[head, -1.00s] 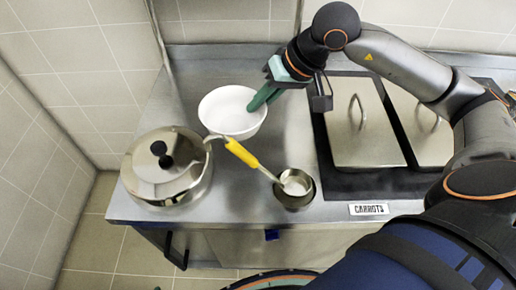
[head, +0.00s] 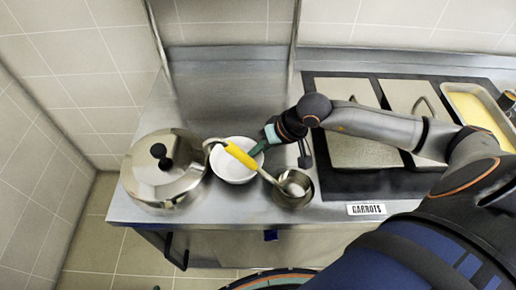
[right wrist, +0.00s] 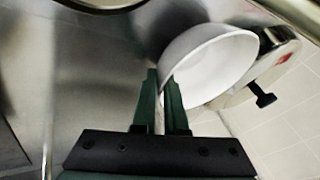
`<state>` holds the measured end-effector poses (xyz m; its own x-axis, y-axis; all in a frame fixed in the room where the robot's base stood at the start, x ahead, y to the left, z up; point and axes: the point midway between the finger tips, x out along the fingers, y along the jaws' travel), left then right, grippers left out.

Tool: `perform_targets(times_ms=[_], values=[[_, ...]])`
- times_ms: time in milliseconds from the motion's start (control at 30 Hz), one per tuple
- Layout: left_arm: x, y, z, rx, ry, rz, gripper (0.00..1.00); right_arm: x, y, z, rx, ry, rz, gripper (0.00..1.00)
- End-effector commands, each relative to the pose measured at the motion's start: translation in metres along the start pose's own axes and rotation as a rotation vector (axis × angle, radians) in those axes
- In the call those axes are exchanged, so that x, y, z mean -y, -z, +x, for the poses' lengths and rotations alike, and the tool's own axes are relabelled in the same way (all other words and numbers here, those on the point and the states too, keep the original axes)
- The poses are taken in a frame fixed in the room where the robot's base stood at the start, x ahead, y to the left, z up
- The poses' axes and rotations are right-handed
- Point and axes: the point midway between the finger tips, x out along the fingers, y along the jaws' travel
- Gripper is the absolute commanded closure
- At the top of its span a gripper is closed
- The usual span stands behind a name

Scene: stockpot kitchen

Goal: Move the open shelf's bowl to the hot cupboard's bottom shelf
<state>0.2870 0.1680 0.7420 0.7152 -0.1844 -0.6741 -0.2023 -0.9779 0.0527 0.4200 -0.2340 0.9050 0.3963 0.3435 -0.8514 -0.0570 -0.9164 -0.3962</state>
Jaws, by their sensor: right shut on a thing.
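A white bowl (head: 232,166) is at the middle of the steel counter in the head view, between the lidded stockpot and the small pot. My right gripper (head: 262,148) reaches it from the right and is shut on its rim. In the right wrist view the two green fingers (right wrist: 168,104) pinch the near edge of the bowl (right wrist: 212,62). The bowl looks tilted there; I cannot tell whether it touches the counter. My left gripper is not in view. I cannot make out the hot cupboard's shelves.
A lidded steel stockpot (head: 163,182) stands left of the bowl. The counter (head: 222,98) behind is clear.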

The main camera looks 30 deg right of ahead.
Motion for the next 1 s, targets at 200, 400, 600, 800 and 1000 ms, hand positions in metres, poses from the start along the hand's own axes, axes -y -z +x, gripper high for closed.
perform_targets(times_ms=[200,400,600,800,1000], values=[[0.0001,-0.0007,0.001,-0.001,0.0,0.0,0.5,0.0004,0.0008,0.0,-0.003,0.002,-0.001,1.0],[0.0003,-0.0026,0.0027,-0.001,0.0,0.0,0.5,-0.0006,-0.0003,0.0014,-0.001,0.0,-0.001,0.81],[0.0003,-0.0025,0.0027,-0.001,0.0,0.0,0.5,-0.0006,-0.0004,0.0013,0.0,0.0,0.0,0.6],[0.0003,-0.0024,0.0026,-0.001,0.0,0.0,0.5,-0.0005,-0.0003,0.0012,0.0,0.0,0.0,0.6],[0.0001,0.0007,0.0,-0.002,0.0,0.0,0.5,-0.0002,0.0013,-0.0053,-0.002,-0.001,-0.001,0.6]])
